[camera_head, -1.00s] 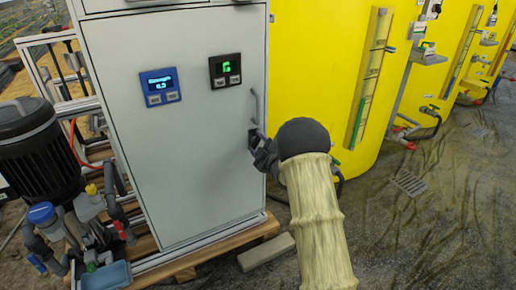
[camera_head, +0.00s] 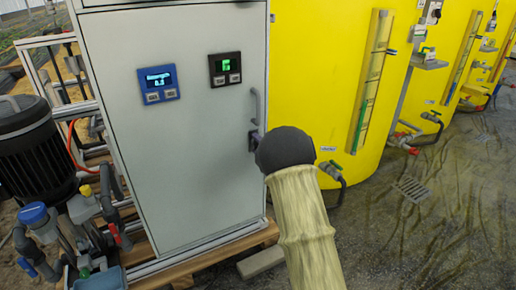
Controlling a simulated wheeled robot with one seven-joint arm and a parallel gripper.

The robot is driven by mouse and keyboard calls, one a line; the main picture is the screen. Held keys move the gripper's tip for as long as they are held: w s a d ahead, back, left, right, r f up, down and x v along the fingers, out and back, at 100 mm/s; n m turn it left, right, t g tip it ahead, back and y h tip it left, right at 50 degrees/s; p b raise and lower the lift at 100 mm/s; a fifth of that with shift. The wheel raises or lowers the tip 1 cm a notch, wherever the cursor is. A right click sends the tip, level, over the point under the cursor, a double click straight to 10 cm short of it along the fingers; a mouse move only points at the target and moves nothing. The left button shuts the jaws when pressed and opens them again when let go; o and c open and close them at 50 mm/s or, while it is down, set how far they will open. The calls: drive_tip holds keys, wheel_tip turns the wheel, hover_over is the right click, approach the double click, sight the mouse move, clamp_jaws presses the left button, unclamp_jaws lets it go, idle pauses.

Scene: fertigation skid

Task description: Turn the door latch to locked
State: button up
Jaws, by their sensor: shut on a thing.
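The grey cabinet door (camera_head: 190,150) is closed, with two small displays on it. The door latch (camera_head: 252,140) is a small dark piece at the door's right edge, below the grey door handle (camera_head: 256,104). My gripper (camera_head: 257,142) is at the latch and shut on it. The dark round end of my arm hides most of the jaws and part of the latch. I cannot tell the latch's exact angle.
A blue display (camera_head: 159,84) and a black display (camera_head: 225,69) sit on the door. Yellow tanks (camera_head: 312,80) stand close on the right. A black pump (camera_head: 38,150) with pipes stands at the left. A pale block (camera_head: 261,262) lies on the floor beside the wooden pallet (camera_head: 215,252).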

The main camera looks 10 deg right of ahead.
drive_tip(key=o, duration=1)
drive_tip(key=p+v, duration=0.4)
drive_tip(key=v, duration=1.3)
drive_tip(key=shift+s+p, duration=0.2)
drive_tip(key=shift+p, duration=0.1)
